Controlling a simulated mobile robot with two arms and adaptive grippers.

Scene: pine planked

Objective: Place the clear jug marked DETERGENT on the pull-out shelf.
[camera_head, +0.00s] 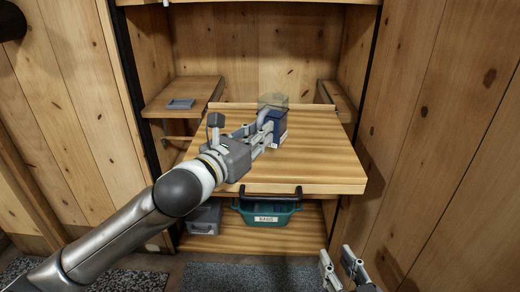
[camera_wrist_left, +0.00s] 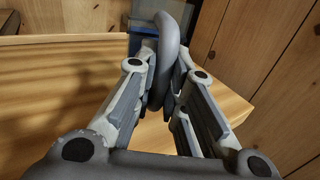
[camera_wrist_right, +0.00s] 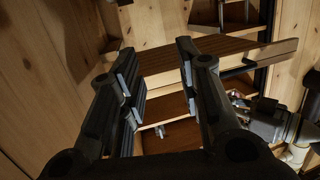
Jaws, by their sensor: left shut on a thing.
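The clear jug (camera_head: 276,122) has blue contents in its lower part and a small white label whose text is too small to read. It stands upright at the middle of the pull-out shelf (camera_head: 315,165); I cannot tell whether its base touches the wood. My left gripper (camera_head: 264,136) is shut on the jug's grey handle, which rises between the fingers in the left wrist view (camera_wrist_left: 165,65). Part of the jug's blue body (camera_wrist_left: 143,42) shows behind it. My right gripper (camera_head: 338,256) is open and empty, low in front of the shelf; its fingers also show in the right wrist view (camera_wrist_right: 158,75).
A teal bin (camera_head: 262,218) with a label and a grey box (camera_head: 205,217) stand on the lower shelf. A small grey tray (camera_head: 180,104) lies on the left side ledge. A dark handle is on the pull-out shelf's front edge. Much of the pull-out shelf is bare.

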